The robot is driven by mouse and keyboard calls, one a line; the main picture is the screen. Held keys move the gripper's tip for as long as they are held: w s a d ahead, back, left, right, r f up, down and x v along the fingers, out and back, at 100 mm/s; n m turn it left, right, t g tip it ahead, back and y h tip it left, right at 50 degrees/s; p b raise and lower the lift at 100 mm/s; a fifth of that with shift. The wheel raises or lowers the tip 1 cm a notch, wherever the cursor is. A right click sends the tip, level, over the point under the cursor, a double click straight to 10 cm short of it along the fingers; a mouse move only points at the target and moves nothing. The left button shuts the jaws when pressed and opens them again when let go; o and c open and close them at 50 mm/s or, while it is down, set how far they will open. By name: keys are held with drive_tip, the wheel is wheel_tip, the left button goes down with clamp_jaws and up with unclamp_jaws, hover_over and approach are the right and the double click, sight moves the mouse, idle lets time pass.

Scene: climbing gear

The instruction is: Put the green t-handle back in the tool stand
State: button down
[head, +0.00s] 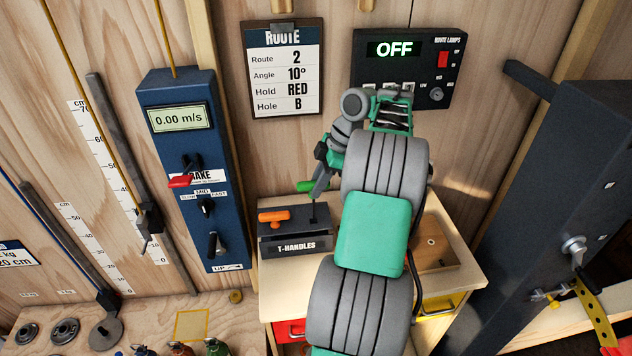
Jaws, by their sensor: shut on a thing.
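The green t-handle (304,187) is in my gripper (318,188), above the rear right part of the tool stand. Its green grip shows to the left of the fingers, and the rest of the grip is hidden. A thin dark shaft runs down from it to the stand's top; I cannot tell whether its tip is inside a hole. The tool stand (297,246) is a dark block labelled T-HANDLES on the wooden bench. An orange t-handle (274,216) sits in its left side. My gripper is shut on the green t-handle.
My arm covers much of the bench (276,296) right of the stand. A wooden block (436,248) lies there, partly hidden. A blue control panel (180,150) stands left of the stand. A route card (284,70) and a lamp box (435,60) reading OFF hang behind.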

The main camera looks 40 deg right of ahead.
wheel_tip(320, 180, down, 10)
drive_tip(key=b, duration=0.8)
drive_tip(key=shift+w+a+b, duration=0.1)
drive_tip(key=shift+w+b, duration=0.05)
drive_tip(key=shift+b, duration=0.15)
drive_tip(key=shift+r, duration=0.1)
drive_tip(key=c, duration=1.2)
unclamp_jaws()
drive_tip(key=shift+o, duration=0.2)
